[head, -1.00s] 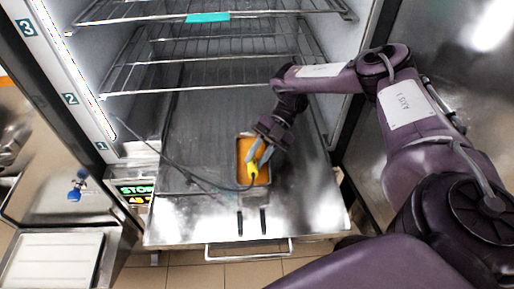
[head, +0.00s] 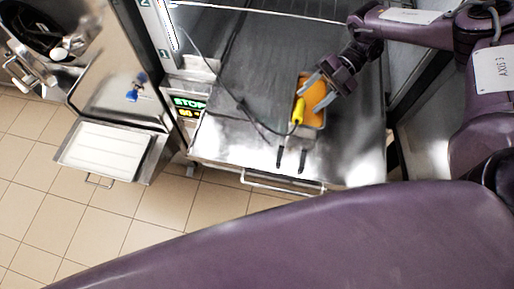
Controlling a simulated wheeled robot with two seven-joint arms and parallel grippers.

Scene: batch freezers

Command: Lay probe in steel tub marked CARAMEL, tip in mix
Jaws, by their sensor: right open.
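A steel tub (head: 323,119) with orange mix (head: 316,91) sits on the pull-out steel shelf; no CARAMEL marking is readable. The probe (head: 298,112) has a yellow handle that lies tilted at the tub's left side, over the mix and near rim. Its dark cable (head: 243,104) runs from the handle's lower end up and left. The probe's tip is too small and covered to make out. My right gripper (head: 317,89) is open over the tub, its grey fingers just above and right of the yellow handle. My left gripper is out of view.
Two dark prongs (head: 291,157) show at the shelf's front, above a bar handle (head: 283,183). A lit display (head: 188,107) reads STOP at the left. A white-topped tray (head: 104,149) stands further left. My own purple arm link fills the foreground.

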